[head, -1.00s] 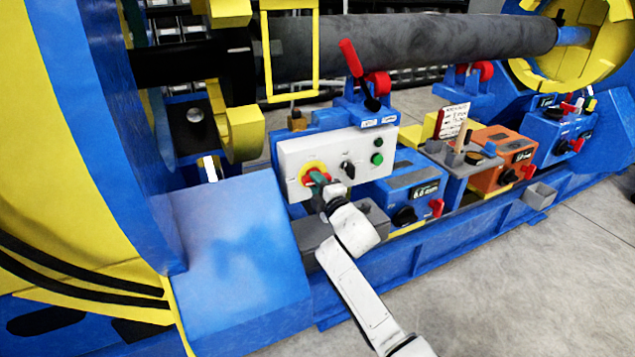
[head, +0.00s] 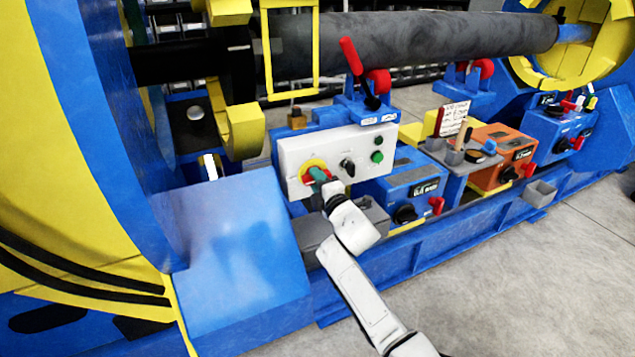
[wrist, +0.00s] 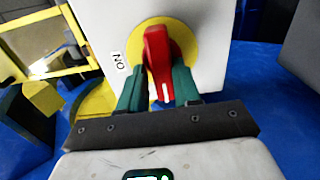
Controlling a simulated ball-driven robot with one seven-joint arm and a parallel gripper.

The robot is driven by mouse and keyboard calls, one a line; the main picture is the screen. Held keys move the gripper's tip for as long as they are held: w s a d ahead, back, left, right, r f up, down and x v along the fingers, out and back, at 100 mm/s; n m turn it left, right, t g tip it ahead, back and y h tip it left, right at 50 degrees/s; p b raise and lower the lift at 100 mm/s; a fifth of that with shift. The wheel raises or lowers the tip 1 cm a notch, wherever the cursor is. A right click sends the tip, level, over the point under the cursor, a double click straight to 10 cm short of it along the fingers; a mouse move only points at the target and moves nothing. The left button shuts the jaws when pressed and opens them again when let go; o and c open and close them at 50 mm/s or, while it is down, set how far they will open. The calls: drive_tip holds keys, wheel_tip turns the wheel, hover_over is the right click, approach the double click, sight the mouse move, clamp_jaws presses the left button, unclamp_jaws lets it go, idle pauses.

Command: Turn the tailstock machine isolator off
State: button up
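The isolator is a red rotary handle on a yellow disc (wrist: 183,36), set on the white control panel (head: 310,148). In the wrist view the red handle (wrist: 158,48) stands lengthwise, with a white mark at its lower end. An ON label (wrist: 117,62) is left of the disc there. My gripper (wrist: 160,85) has one green finger on each side of the handle, close against it, and appears shut on it. In the head view my gripper (head: 326,186) is at the panel's lower left and partly hides the handle.
A black selector (head: 347,167) and green buttons (head: 377,156) sit right of the isolator on the panel. A blue box (head: 415,180) and an orange box (head: 500,150) stand further right. A blue sloped cover (head: 230,245) is left of my arm. Open floor lies at lower right.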

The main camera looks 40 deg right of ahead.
drive_tip(key=shift+o, duration=0.9)
drive_tip(key=shift+w+f, duration=0.1)
drive_tip(key=shift+w, duration=0.05)
drive_tip(key=p+v, duration=0.7)
drive_tip(key=v, duration=0.4)
drive_tip(key=shift+w, duration=0.1)
